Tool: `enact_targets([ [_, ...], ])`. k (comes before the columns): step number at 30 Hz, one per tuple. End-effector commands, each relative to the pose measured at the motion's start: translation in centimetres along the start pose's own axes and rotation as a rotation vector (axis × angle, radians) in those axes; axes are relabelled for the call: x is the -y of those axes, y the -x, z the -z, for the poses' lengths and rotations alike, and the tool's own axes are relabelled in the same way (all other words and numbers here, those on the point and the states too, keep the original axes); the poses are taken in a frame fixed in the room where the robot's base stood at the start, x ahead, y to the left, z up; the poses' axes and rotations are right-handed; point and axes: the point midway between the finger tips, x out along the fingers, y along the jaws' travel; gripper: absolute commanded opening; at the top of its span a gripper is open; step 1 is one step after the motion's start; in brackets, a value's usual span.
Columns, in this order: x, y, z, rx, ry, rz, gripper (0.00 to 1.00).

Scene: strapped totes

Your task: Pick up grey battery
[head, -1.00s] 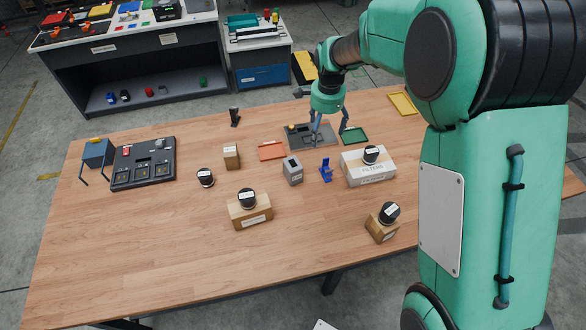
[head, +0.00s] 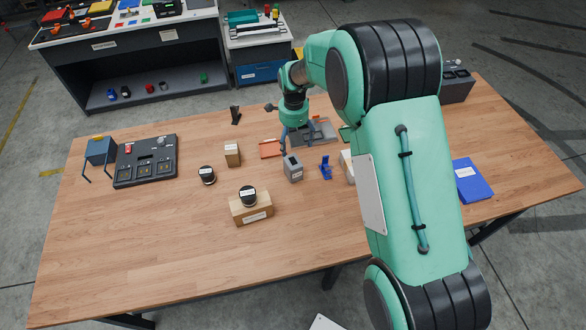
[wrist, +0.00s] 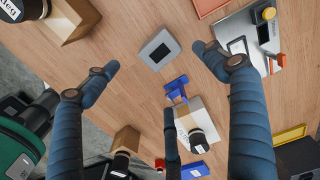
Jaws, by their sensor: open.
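The grey battery appears to be the small upright grey block with a dark top and pale label (head: 293,168), standing on the wooden table near its middle. In the wrist view the grey block (wrist: 158,50) shows from above, between my spread fingertips. My gripper (head: 292,143) is open and empty, just behind the block in the head view. In the wrist view my gripper (wrist: 155,62) has its blue fingers wide apart, with bare wood between them and the block. No contact with the block shows.
A blue stand (head: 326,168) is close to the block's right. An orange tray (head: 271,149) lies behind left, beside a cardboard box (head: 232,155). A black-capped round item (head: 248,196) sits on a box (head: 252,213) in front left. My arm hides the table's right middle. The left front is clear.

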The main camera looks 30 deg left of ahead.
Motion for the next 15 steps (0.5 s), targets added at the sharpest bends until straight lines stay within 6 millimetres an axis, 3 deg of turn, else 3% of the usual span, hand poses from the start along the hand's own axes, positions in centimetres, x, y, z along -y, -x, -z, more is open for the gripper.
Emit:
enact_targets([
  [7, -0.1, -2.0, 0.0, 0.0, 0.0, -0.002, 0.84],
  [15, -0.1, -6.0, 0.0, 0.001, 0.0, -0.003, 0.84],
])
